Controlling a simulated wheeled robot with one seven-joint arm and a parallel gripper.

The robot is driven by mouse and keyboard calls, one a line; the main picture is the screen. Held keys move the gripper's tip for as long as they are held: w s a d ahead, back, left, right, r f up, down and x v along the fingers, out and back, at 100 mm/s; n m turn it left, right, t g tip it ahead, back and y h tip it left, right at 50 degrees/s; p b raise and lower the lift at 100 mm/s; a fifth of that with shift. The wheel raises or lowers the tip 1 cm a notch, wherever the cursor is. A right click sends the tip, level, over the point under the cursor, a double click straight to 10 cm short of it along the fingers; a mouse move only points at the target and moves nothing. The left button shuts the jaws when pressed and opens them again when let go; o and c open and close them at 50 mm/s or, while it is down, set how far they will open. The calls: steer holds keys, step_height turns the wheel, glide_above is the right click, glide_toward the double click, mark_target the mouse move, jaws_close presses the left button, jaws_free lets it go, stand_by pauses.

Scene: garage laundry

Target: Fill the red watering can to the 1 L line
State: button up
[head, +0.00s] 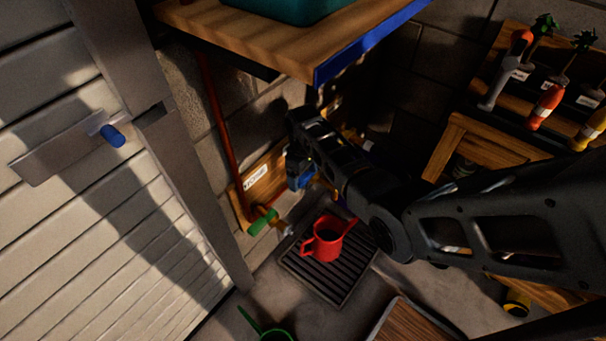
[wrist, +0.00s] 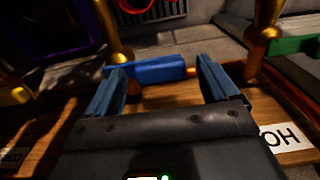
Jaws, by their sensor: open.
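The red watering can (head: 330,240) stands upright on a dark slatted drain grate (head: 322,284). Its rim also shows at the top of the wrist view (wrist: 150,5). I cannot make out its fill lines or water level. My gripper (wrist: 163,67) is open, with a blue tap lever (wrist: 158,71) lying crosswise between its fingertips; I cannot tell if they touch it. The lever belongs to a brass tap (wrist: 110,33) on the wooden board. A second brass tap has a green lever (head: 263,221), left of the can. In the head view my arm hides part of the blue tap.
A wooden shelf (head: 265,44) with a teal bin (head: 275,5) overhangs the taps. A label (head: 256,178) sits on the board. A wooden tool rack (head: 480,140) stands at right. A green item (head: 265,330) is on the floor in front. A white slatted door (head: 90,230) is at left.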

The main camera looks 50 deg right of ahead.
steer(key=c, duration=1.5)
steer(key=shift+s+r+n+p, duration=0.2)
steer(key=shift+s+n+p, duration=0.25)
steer(key=shift+n+p, duration=0.35)
steer(key=shift+s+d+f+n, duration=0.15)
steer(key=shift+s+n, duration=0.1)
steer(key=shift+n, duration=0.35)
steer(key=o, duration=1.5)
step_height(320, 180, up, 8)
steer(key=p, duration=0.1)
steer(key=shift+p, duration=0.35)
steer(key=shift+f, duration=0.2)
